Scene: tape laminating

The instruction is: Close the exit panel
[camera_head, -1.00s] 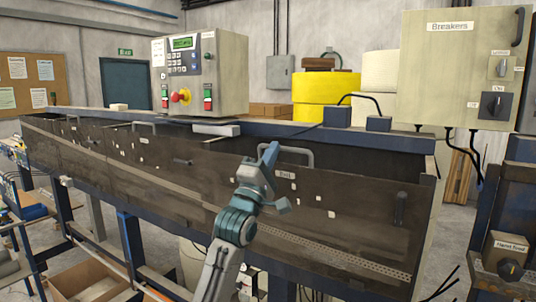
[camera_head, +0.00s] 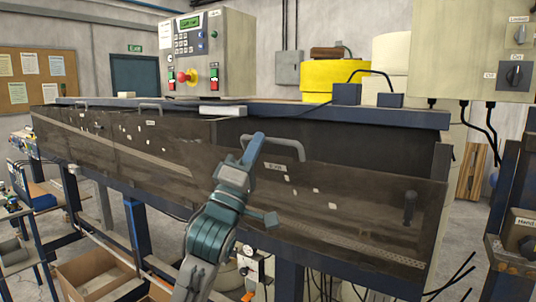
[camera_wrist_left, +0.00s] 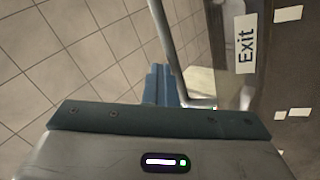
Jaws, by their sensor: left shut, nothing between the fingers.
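The exit panel (camera_head: 365,215) is a dark, see-through cover on the front right of the machine. It bears an "Exit" label, which also shows in the left wrist view (camera_wrist_left: 245,45). Its top edge stands below the machine's blue top edge, with a dark gap behind it. Its grey bar handle (camera_head: 285,141) is at the panel's upper left and also shows in the left wrist view (camera_wrist_left: 167,38). My left gripper (camera_head: 253,148) is shut and empty, just left of the handle; its fingers (camera_wrist_left: 162,82) are together beside the bar. Contact is unclear. My right gripper is out of view.
A control box (camera_head: 200,50) and yellow rolls (camera_head: 328,78) stand above the machine top. A breaker box (camera_head: 470,50) is at the right. Another dark cover (camera_head: 120,135) continues left. An open cardboard box (camera_head: 95,275) sits below.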

